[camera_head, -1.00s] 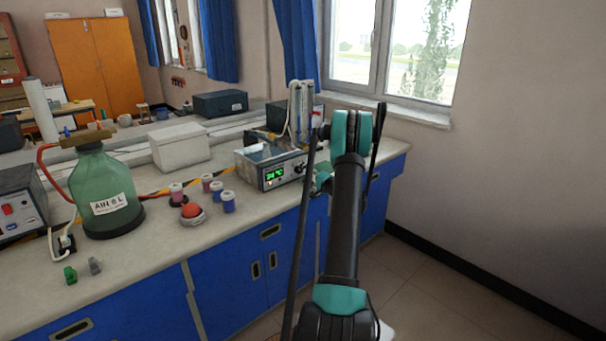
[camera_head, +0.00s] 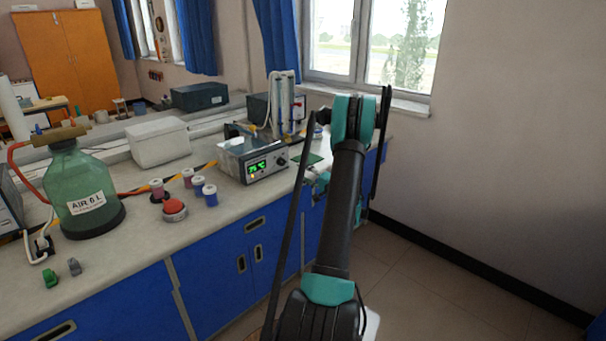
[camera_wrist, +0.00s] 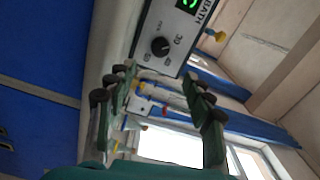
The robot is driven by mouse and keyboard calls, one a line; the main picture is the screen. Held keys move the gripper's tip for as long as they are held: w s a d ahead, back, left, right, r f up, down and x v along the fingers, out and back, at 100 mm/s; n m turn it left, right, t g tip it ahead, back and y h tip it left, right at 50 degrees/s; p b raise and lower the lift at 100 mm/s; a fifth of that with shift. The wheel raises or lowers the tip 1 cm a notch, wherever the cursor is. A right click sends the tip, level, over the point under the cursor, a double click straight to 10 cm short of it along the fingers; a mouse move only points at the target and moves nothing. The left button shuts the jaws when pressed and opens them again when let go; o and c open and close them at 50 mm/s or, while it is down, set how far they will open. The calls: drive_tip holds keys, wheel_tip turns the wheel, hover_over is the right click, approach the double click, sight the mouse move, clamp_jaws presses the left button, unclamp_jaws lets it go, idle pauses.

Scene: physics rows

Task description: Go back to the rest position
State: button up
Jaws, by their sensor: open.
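My gripper (camera_wrist: 158,100) shows in the wrist view with its dark-padded fingers spread apart. Nothing is clearly held between them; white and coloured parts show behind the gap. In the head view my black and teal arm rises in front of the bench's right end and hides most of the gripper. A water bath unit (camera_head: 252,160) with a green display stands on the bench just left of the arm. Its front panel and knob also show close by at the top of the wrist view (camera_wrist: 172,40).
The bench top (camera_head: 125,255) carries a green bottle (camera_head: 85,190), a white box (camera_head: 160,142), several small jars and a red button (camera_head: 174,208). A stand with tubes (camera_head: 285,105) is behind the bath. The floor (camera_head: 420,290) right of the arm is clear.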

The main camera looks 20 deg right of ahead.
drive_tip(key=s+a+r+n+g, duration=0.2)
drive_tip(key=s+a+n+g, duration=0.3)
drive_tip(key=a, duration=0.8)
drive_tip(key=s+a+r+n+g, duration=0.1)
drive_tip(key=s+a+n+g, duration=0.15)
drive_tip(key=s+a, duration=0.8)
drive_tip(key=s+a+f+n+g+h, duration=0.1)
drive_tip(key=s+a+h, duration=0.1)
drive_tip(key=s, duration=0.6)
drive_tip(key=s+a+f+n+g+h, duration=0.1)
drive_tip(key=s+f+n+g+h, duration=0.1)
drive_tip(key=s, duration=0.6)
drive_tip(key=s+a+f+n+g+h, duration=0.1)
drive_tip(key=s+a+f+g+h, duration=0.1)
drive_tip(key=s, duration=0.6)
drive_tip(key=shift+s+a+f, duration=0.25)
drive_tip(key=shift+s+a, duration=0.05)
drive_tip(key=shift+a, duration=0.05)
